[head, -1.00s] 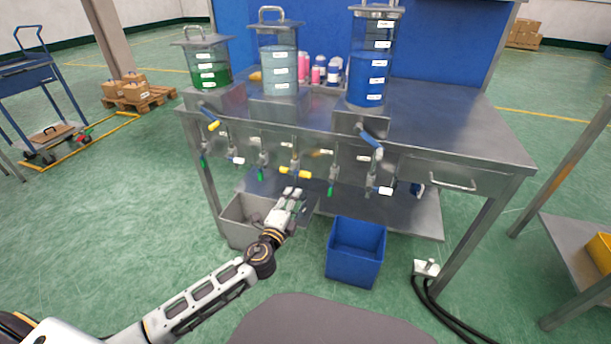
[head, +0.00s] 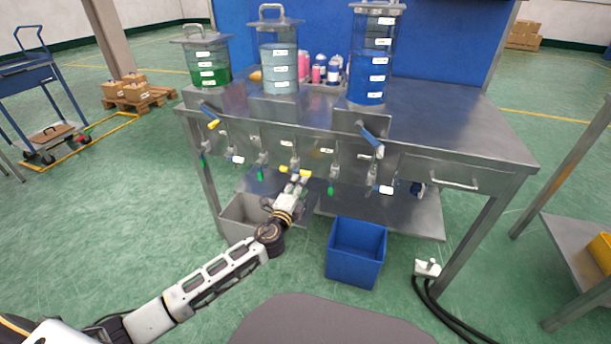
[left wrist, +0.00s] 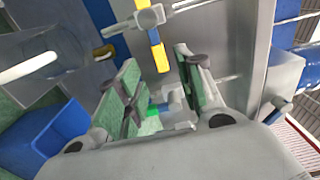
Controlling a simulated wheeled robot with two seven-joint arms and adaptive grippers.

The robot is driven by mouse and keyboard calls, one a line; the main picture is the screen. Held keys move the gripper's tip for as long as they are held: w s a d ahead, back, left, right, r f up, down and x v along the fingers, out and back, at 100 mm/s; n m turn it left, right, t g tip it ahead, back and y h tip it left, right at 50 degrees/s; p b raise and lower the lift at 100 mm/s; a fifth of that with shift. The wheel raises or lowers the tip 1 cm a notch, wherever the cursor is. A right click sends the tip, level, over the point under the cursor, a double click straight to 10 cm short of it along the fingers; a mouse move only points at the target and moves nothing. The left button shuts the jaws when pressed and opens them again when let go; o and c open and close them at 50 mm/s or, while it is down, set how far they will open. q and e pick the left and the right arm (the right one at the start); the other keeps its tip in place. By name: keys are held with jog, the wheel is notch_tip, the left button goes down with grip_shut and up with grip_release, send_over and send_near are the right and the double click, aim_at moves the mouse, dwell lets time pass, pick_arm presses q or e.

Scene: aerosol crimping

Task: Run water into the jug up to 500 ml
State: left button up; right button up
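A clear vessel with a white handle (left wrist: 42,62), which looks like the jug, shows at the left of the left wrist view. I cannot make it out in the head view, and its level marks are not readable. The tank of pale water (head: 279,68) stands in the middle of the bench. A tap with a yellow handle (head: 295,170) is on the bench front below it. My left gripper (head: 297,181) is just below this tap. Its fingers (left wrist: 160,78) are apart with nothing gripped, and the yellow handle (left wrist: 158,52) lies just beyond the tips. My right gripper is not visible.
Tanks of green liquid (head: 208,76) and blue liquid (head: 367,78) flank the water. Several other taps line the bench front. A grey bin (head: 237,232) and a blue bin (head: 354,265) stand below. A drawer handle (head: 454,183) projects at right.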

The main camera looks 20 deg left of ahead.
aim_at(305, 171)
pick_arm(q)
jog(key=shift+w+d+b, duration=0.1)
jog(key=shift+w+b, duration=0.85)
jog(key=shift+w, duration=2.85)
grip_shut()
